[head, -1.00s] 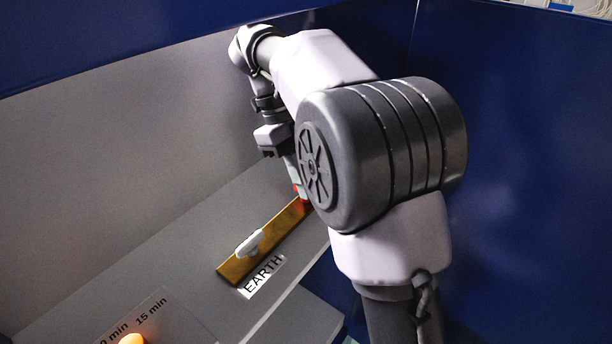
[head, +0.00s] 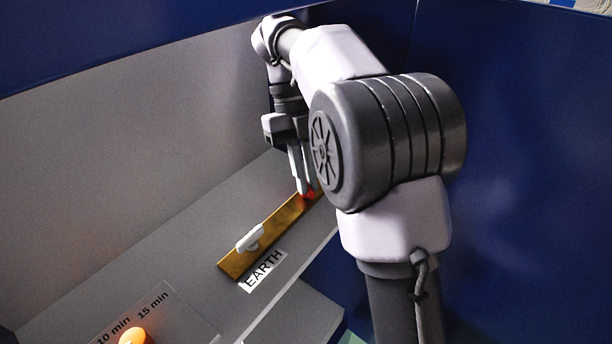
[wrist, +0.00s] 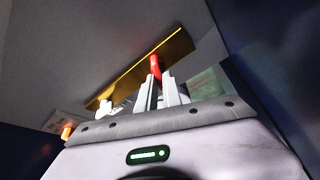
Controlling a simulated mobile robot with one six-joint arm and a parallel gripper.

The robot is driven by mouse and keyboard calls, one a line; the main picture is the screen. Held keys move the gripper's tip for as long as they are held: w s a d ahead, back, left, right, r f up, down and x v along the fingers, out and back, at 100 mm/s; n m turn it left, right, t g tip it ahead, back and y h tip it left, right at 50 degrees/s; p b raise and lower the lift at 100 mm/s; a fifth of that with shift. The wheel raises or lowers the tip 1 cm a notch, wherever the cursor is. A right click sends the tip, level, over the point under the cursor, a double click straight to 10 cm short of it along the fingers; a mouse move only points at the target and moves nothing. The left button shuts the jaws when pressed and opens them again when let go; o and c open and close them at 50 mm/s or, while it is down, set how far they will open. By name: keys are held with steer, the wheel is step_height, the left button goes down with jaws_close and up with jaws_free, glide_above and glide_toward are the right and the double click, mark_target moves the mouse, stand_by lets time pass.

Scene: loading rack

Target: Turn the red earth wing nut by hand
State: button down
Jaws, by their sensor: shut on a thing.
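The red earth wing nut (head: 308,195) sits at the far end of a brass bar (head: 268,237) on the grey shelf. My gripper (head: 302,190) reaches down to it from above, its fingers shut on it. In the wrist view the red wing nut (wrist: 155,66) shows at the tips of my two gripper fingers (wrist: 158,80), against the brass bar (wrist: 140,68). The fingers hide part of the nut. A white wing nut (head: 250,238) stands nearer on the same bar.
A white EARTH label (head: 263,271) lies beside the bar. An orange knob (head: 134,337) with minute markings is at the lower left. A grey back wall (head: 130,170) and blue side panels (head: 530,180) enclose the shelf. The shelf left of the bar is clear.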

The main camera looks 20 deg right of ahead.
steer(key=shift+r, duration=0.1)
steer(key=c, duration=1.5)
jaws_free()
